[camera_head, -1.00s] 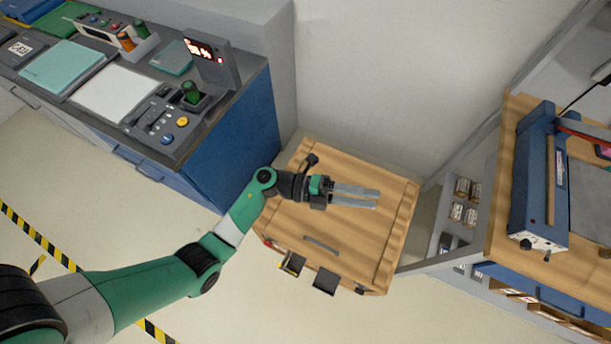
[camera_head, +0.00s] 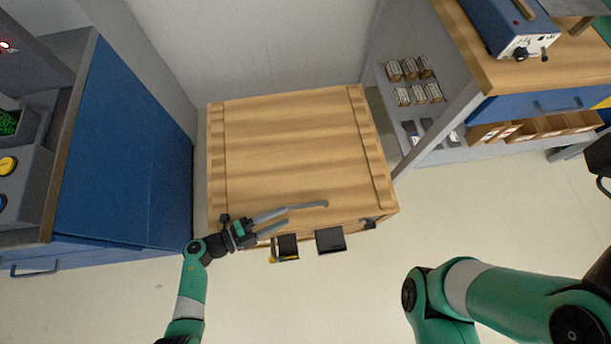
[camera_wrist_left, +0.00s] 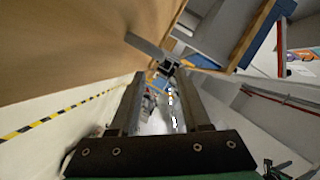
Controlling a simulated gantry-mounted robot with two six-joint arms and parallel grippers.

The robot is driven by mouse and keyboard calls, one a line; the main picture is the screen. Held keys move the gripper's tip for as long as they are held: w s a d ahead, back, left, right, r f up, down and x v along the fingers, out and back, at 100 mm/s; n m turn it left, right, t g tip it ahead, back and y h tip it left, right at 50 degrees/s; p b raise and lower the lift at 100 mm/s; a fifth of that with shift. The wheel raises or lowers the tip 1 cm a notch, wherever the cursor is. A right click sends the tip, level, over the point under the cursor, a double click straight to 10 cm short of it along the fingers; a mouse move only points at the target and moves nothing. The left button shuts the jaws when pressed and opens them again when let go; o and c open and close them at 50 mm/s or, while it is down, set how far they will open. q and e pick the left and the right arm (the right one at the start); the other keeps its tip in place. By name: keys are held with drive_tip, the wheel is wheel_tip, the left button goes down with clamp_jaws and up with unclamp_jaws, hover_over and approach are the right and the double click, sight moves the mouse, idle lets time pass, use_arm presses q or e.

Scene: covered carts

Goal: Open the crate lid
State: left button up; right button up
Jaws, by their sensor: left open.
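The wooden crate's lid (camera_head: 300,140) lies flat and closed in the head view. A grey bar handle (camera_head: 312,205) sits near the lid's front edge. My left gripper (camera_head: 287,216) is open over the front left part of the crate, with its fingers pointing right toward the handle. In the left wrist view, the handle (camera_wrist_left: 148,47) crosses just beyond the tips of my two fingers (camera_wrist_left: 165,85). I cannot tell whether the fingers touch it. Wood of the crate (camera_wrist_left: 70,45) fills the upper left there. My right arm shows at the lower right, but its gripper is out of view.
Two dark parts (camera_head: 330,240) stick out from the crate's front. A blue cabinet (camera_head: 125,150) stands left of the crate, and a workbench (camera_head: 500,75) with shelves stands to the right. A wall is close behind. The floor in front is clear.

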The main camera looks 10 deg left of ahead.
sight(306, 205)
use_arm(q)
drive_tip(key=b+x, duration=0.4)
drive_tip(key=x, duration=0.4)
drive_tip(key=shift+w+d+f, duration=0.15)
drive_tip(key=shift+f, duration=0.05)
drive_tip(key=shift+w+d, duration=0.25)
drive_tip(key=shift+d, duration=0.05)
clamp_jaws()
drive_tip(key=shift+r, duration=0.1)
idle(0.6)
